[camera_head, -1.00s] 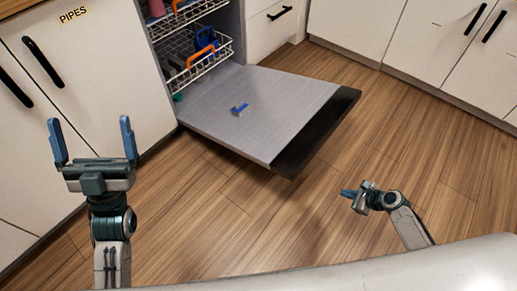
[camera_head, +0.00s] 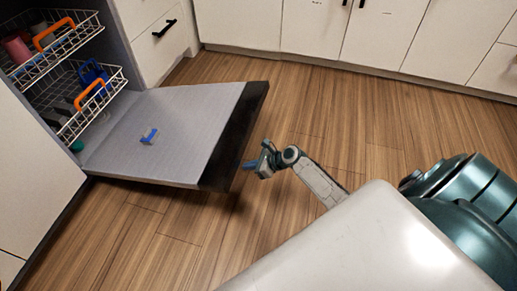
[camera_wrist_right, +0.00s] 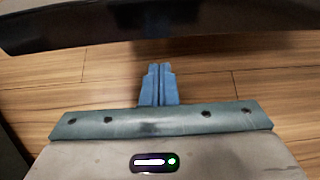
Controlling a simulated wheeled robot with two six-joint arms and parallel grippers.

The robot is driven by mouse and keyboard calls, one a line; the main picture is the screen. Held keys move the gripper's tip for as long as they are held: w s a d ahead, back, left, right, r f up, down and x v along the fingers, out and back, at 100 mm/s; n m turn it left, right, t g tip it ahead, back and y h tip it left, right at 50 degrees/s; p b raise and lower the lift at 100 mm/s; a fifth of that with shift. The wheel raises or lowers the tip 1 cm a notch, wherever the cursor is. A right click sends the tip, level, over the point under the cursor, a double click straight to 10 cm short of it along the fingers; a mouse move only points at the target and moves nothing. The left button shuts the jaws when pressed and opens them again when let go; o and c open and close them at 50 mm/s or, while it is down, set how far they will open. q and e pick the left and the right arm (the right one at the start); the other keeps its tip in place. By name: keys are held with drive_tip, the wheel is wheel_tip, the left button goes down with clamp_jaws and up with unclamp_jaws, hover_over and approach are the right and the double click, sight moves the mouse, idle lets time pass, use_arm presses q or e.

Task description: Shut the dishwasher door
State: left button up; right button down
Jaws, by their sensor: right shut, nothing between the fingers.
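The dishwasher door (camera_head: 180,105) is folded down, with its grey inner face up and its dark outer edge (camera_head: 236,140) toward my right arm. A small blue and grey part (camera_head: 149,136) sits on the inner face. My right gripper (camera_head: 250,165) is shut and empty, just to the right of the door's dark edge and low over the floor. In the right wrist view the blue fingers (camera_wrist_right: 158,85) are together, and the dark door edge (camera_wrist_right: 150,30) crosses above them with floor showing between. My left gripper is out of view.
Two wire racks with orange handles, the upper rack (camera_head: 50,50) and the lower rack (camera_head: 95,100), are inside the dishwasher. White cabinets line the back. The wooden floor (camera_head: 350,120) right of the door is clear.

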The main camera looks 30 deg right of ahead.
drive_tip(key=shift+w+a+r, duration=0.1)
drive_tip(key=shift+r, duration=0.6)
drive_tip(key=shift+w+a+r, duration=0.1)
drive_tip(key=shift+r, duration=0.55)
drive_tip(key=shift+r, duration=0.15)
